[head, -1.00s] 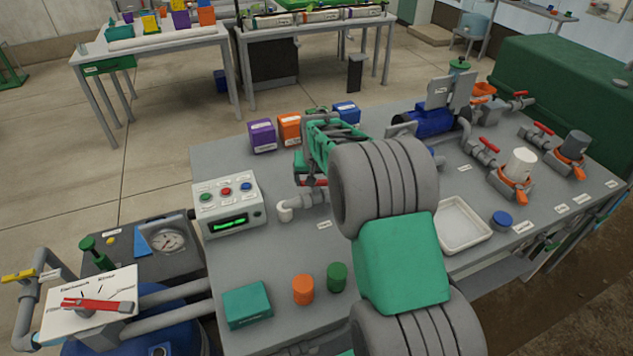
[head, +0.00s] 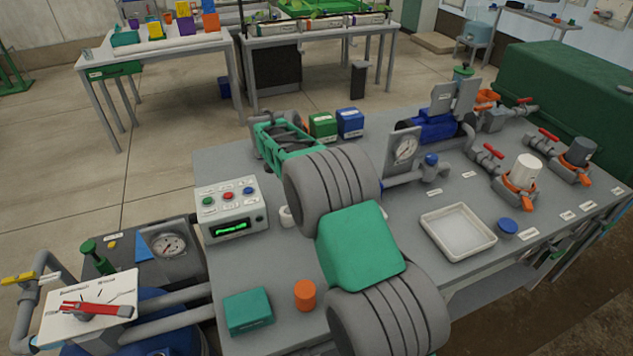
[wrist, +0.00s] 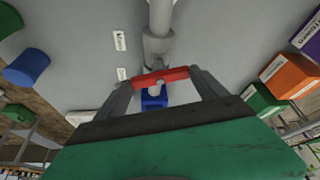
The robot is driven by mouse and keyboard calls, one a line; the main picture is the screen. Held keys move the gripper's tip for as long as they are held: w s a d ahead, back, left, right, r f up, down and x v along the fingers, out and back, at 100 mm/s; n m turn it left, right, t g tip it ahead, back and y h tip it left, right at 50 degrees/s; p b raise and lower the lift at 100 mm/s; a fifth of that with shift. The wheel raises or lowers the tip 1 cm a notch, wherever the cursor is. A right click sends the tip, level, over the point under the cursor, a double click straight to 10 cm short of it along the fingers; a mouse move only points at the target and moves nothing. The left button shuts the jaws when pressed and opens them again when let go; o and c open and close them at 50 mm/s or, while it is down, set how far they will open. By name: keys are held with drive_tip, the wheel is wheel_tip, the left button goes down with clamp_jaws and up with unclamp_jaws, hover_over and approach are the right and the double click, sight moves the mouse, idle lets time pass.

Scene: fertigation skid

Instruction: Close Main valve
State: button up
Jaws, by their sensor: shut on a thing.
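In the wrist view my gripper (wrist: 163,77) is shut on a red valve handle (wrist: 172,73). The handle lies crosswise to the grey pipe (wrist: 158,42). A blue part (wrist: 154,100) shows just behind the handle, between the fingers. Small white labels sit beside the pipe, but their words are too small to read. In the head view my green gripper (head: 285,140) is over the far left part of the grey bench. My arm hides the handle and most of this pipe there.
A control box (head: 231,210) stands left of my arm. Green (head: 322,127) and blue (head: 350,123) boxes stand behind it. An orange cylinder (head: 305,294) stands near the front.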

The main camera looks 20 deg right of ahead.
drive_tip(key=shift+w+r+m+g+p, duration=0.1)
drive_tip(key=shift+m+g+p, duration=0.25)
drive_tip(key=shift+m+p, duration=0.35)
drive_tip(key=shift+w+m+g+p, duration=0.1)
drive_tip(key=shift+m+g+p, duration=0.25)
drive_tip(key=shift+m, duration=0.65)
drive_tip(key=o, duration=1.3)
drive_tip(key=p+v, duration=0.2)
drive_tip(key=v, duration=0.5)
drive_tip(key=shift+a+r, duration=0.2)
drive_tip(key=shift+r, duration=0.05)
